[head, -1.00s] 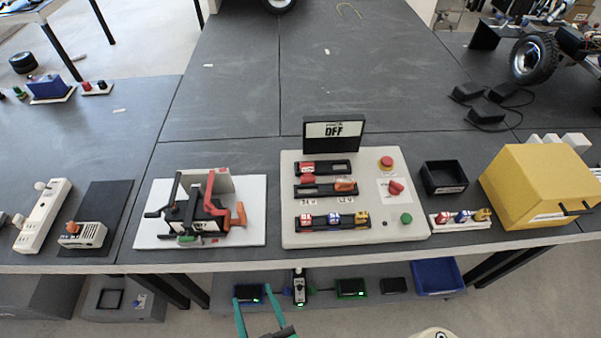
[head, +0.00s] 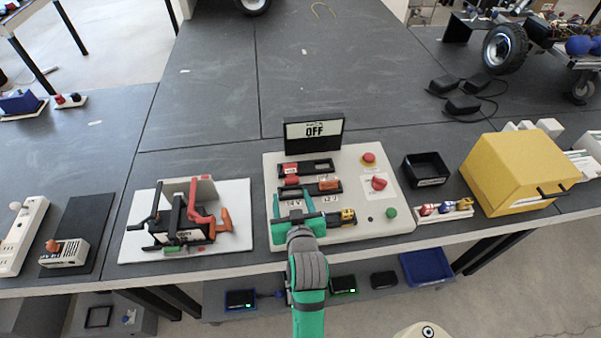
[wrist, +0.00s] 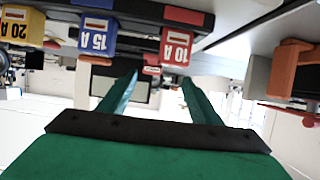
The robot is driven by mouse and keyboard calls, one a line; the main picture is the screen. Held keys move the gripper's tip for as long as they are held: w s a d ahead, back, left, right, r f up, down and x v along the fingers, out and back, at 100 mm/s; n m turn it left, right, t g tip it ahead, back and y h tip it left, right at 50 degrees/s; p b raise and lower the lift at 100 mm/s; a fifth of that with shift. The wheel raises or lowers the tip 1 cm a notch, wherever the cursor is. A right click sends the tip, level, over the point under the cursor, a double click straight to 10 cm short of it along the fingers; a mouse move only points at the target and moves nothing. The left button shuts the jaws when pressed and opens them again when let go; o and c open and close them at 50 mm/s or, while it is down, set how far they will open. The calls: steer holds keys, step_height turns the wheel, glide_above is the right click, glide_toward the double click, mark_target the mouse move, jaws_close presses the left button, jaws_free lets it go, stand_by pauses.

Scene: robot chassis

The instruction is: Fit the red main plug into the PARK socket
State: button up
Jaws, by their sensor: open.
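The control panel (head: 345,232) lies on the table with slotted rails and coloured blocks. A red labelled block (head: 289,170), apparently the red main plug, sits at the left of the top rail. I cannot read which socket is PARK. My gripper (head: 292,198) is open and empty over the panel's lower left, hiding part of the front row of blocks. In the wrist view, both teal fingers of my gripper (wrist: 157,85) are apart. Red 10 A (wrist: 176,48), blue 15 A (wrist: 98,36) and yellow 20 A (wrist: 22,28) blocks show close above, upside down.
A display reading OFF (head: 314,131) stands behind the panel. Red buttons and a green button (head: 391,212) are on its right. A clamp-like device (head: 183,215) stands left; a black bin (head: 427,170) and yellow box (head: 515,172) stand right. The table behind is mostly clear.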

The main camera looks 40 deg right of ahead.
mark_target(291, 176)
steer(key=w+d, duration=0.1)
steer(key=w+d+f, duration=0.1)
steer(key=w+d, duration=0.1)
steer(key=shift+w+d+f, duration=0.1)
steer(key=shift+d+f, duration=0.25)
steer(key=shift+d, duration=0.05)
steer(key=shift+x, duration=3.05)
steer(key=shift+a, duration=0.1)
steer(key=c, duration=1.2)
steer(key=shift+c, duration=0.2)
